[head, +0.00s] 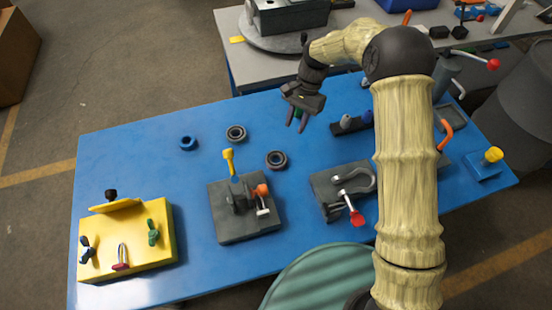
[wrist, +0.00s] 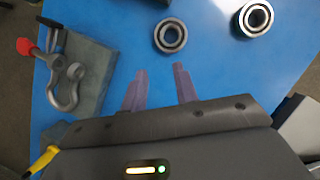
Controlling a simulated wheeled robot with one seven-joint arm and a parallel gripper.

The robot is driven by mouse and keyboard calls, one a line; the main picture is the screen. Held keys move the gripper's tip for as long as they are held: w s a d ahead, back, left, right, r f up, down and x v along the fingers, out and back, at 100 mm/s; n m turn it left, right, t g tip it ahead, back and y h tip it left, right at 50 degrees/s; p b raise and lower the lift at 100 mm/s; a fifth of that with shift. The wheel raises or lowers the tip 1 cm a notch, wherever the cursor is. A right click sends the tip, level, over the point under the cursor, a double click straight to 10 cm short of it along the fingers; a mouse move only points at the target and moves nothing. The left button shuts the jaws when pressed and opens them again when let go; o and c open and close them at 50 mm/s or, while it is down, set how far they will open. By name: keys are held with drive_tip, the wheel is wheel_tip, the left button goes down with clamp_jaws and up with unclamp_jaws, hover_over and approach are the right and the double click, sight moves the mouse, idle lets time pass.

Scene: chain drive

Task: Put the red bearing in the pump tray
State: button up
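My gripper (head: 297,121) is above the back middle of the blue table, pointing down. In the wrist view its two fingers (wrist: 158,84) stand apart with only blue table between them. Two dark bearings with grey metal rings lie flat on the table: one (head: 277,159) left of the gripper and another (head: 236,133) farther left. The wrist view shows a bearing (wrist: 171,36) just beyond the fingertips and a second bearing (wrist: 255,18) at upper right. No bearing looks clearly red. A small dark tray (head: 450,119) shows partly behind my arm; I cannot tell if it is the pump tray.
A blue ring (head: 188,143) lies at the left. A grey block with yellow and orange levers (head: 245,225), a grey clamp block with a red-tipped handle (head: 330,205) and a yellow fixture (head: 140,250) stand toward the front. A yellow-topped blue block (head: 486,166) is at right.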

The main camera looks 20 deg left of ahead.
drive_tip(key=p, duration=0.3)
hover_over(283, 162)
drive_tip(key=w, duration=0.3)
drive_tip(key=f, duration=0.8)
drive_tip(key=shift+s+d+f, duration=0.15)
drive_tip(key=shift+d+f, duration=0.05)
drive_tip(key=shift+f, duration=0.1)
drive_tip(key=shift+s+f+p, duration=0.4)
drive_tip(key=shift+f, duration=0.05)
drive_tip(key=p+x, duration=0.1)
drive_tip(key=x, duration=0.3)
drive_tip(key=shift+a+p, duration=0.1)
drive_tip(key=shift+p, duration=0.2)
clamp_jaws()
